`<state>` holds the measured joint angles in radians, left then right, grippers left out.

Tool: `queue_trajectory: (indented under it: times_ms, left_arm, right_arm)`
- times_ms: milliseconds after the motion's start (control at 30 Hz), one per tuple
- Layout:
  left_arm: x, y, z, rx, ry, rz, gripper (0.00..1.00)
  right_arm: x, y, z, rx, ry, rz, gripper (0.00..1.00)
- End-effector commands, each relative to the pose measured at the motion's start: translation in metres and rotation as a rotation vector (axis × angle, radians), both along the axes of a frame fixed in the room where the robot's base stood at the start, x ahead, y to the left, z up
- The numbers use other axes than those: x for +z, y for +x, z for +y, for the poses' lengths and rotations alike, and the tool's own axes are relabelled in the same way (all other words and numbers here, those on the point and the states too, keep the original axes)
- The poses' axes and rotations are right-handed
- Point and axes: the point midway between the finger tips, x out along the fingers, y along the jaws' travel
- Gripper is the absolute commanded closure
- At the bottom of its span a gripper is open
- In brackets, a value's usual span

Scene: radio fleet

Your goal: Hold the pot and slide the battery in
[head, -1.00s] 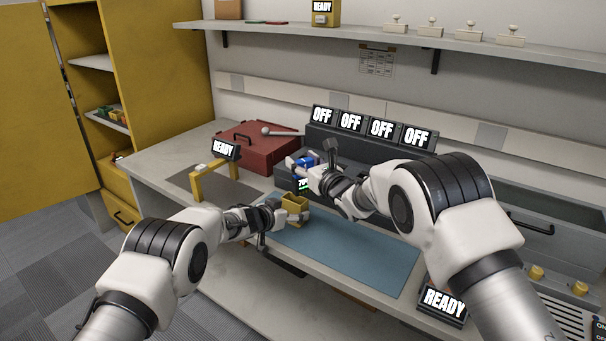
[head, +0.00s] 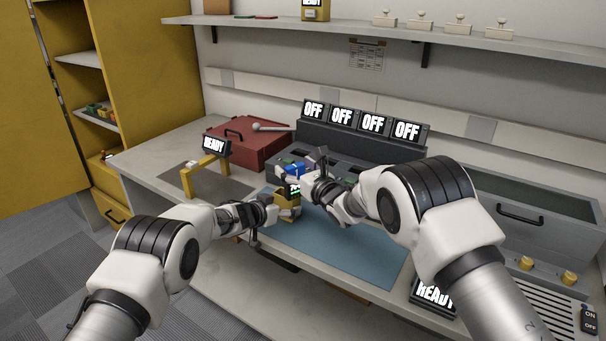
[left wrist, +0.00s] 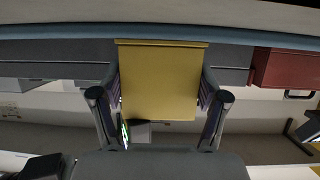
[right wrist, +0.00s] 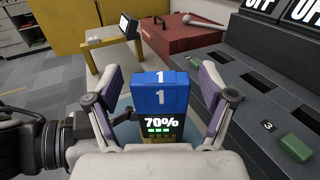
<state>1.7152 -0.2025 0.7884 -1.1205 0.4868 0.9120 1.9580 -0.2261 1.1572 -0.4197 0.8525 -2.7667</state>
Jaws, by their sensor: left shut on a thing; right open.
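The yellow pot (head: 287,201) is above the near left part of the blue mat. My left gripper (head: 273,211) is shut on it; in the left wrist view the fingers flank the pot (left wrist: 158,85). The battery (head: 293,168) has a blue top marked 1 and a dark part with a lit 70% display; it also shows in the right wrist view (right wrist: 161,92). It stands upright at the pot's mouth; how deep it sits is hidden. My right gripper (right wrist: 162,84) is open, its fingers either side of the battery with gaps.
A dark charger bank (head: 350,140) with OFF signs and a green block (right wrist: 295,148) stands behind. A red toolbox (head: 248,142) and a yellow stand (head: 188,180) are at the left. The blue mat (head: 345,245) is clear to the right.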

Motion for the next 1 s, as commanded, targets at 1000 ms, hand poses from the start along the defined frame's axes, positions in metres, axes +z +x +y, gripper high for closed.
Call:
queue_trajectory:
  times_ms: [1000]
  left_arm:
    - [-0.001,0.000,0.000,0.000,0.001,0.002,0.60]
  right_arm:
    - [-0.005,-0.100,-0.058,-0.002,0.000,0.001,0.18]
